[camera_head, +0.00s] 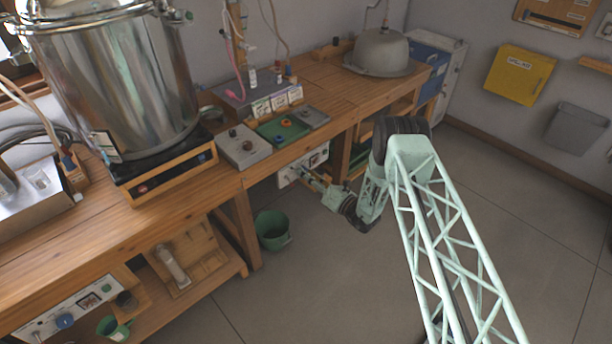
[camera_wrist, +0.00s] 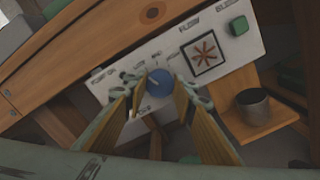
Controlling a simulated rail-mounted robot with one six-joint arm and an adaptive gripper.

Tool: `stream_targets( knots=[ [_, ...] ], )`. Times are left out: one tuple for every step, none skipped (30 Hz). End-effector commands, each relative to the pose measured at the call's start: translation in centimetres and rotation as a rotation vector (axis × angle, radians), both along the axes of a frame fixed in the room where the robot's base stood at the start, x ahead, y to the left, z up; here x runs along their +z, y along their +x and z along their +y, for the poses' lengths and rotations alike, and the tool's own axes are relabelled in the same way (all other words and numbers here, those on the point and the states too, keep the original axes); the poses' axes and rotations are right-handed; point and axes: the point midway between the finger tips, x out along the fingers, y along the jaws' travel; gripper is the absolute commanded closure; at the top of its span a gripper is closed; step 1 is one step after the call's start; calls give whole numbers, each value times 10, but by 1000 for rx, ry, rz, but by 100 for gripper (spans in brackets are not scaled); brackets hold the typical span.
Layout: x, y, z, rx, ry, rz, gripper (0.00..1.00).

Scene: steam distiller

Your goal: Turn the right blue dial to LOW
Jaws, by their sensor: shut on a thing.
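The right blue dial (camera_wrist: 159,80) sits on a white panel (camera_wrist: 115,83) in the wrist view. A pale pointer mark shows on its face; the labels around it are too small to read. My gripper (camera_wrist: 158,94) has one finger on each side of the dial and is shut on it. In the head view, my gripper (camera_head: 312,181) reaches the white panel (camera_head: 318,156) under the bench, and the dial there is hidden behind it.
In the wrist view, a green button (camera_wrist: 239,26) and a red star-like emblem (camera_wrist: 205,52) are on the panel, and a dark cup (camera_wrist: 253,105) stands on a wooden shelf to the right. In the head view, another blue dial (camera_head: 65,321) is at lower left and a green bucket (camera_head: 272,231) is on the floor.

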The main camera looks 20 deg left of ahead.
Motion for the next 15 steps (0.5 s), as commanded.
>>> stream_targets(
  knots=[
    [-1, 0, 0, 1, 5, 12, 86],
    [-1, 0, 0, 1, 8, 18, 86],
    [-1, 0, 0, 1, 12, 25, 86],
    [0, 0, 0, 1, 14, 30, 86],
    [0, 0, 0, 1, 16, 33, 86],
    [0, 0, 0, 1, 17, 36, 86],
    [0, 0, 0, 1, 18, 38, 86],
    [0, 0, 0, 1, 19, 40, 86],
    [0, 0, 0, 1, 20, 40, 86],
    [0, 0, 0, 1, 20, 40, 86],
    [0, 0, 0, 1, 20, 40, 86],
    [0, 0, 0, 1, 20, 40, 86],
    [0, 0, 0, 1, 20, 40, 86],
    [0, 0, 0, 1, 20, 40, 86],
    [0, 0, 0, 1, 20, 40, 86]
  ],
)
